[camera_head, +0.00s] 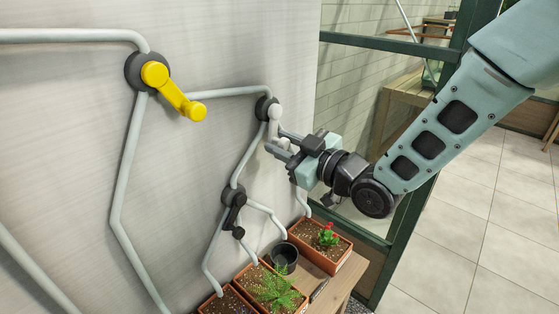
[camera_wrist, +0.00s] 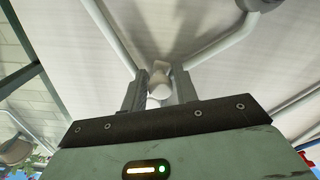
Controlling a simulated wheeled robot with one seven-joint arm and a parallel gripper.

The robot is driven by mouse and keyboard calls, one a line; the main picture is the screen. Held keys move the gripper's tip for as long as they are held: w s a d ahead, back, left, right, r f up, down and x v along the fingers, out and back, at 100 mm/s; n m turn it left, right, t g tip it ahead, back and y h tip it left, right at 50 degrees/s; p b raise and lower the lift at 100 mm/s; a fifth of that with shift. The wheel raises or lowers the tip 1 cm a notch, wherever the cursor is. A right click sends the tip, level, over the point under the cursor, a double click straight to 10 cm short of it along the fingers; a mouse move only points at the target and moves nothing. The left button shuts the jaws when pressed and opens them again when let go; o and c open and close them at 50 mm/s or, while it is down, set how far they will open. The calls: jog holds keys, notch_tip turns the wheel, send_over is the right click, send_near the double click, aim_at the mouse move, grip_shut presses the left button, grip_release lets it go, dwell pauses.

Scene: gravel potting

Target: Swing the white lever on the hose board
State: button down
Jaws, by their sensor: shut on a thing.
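The white lever (camera_head: 275,114) sits on a round dark valve base (camera_head: 263,106) on the hose board (camera_head: 240,45), right of the yellow lever. Its arm points down, and its lower end is hidden at my gripper's fingers. My gripper (camera_head: 279,146) reaches in from the right and is shut on the white lever. In the wrist view the white lever (camera_wrist: 159,80) stands between the two fingers of my gripper (camera_wrist: 159,92).
A yellow lever (camera_head: 178,93) is at upper left and a black lever (camera_head: 234,212) lower down. Grey pipes (camera_head: 125,160) join the valves. Planters (camera_head: 272,290) and a black pot (camera_head: 285,257) stand on a wooden bench (camera_head: 343,275) below. A dark green frame (camera_head: 400,240) stands at right.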

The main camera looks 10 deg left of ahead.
jog(key=w+n+b, duration=0.1)
jog(key=n+b, duration=0.1)
jog(key=b, duration=0.1)
jog(key=w+d+n+b, duration=0.1)
jog(key=n+b, duration=0.2)
jog(key=b, duration=0.1)
jog(key=w+n+b, duration=0.1)
jog(key=n+b, duration=0.2)
jog(key=b, duration=0.1)
jog(key=shift+d+r, duration=0.2)
jog(key=shift+d, duration=0.1)
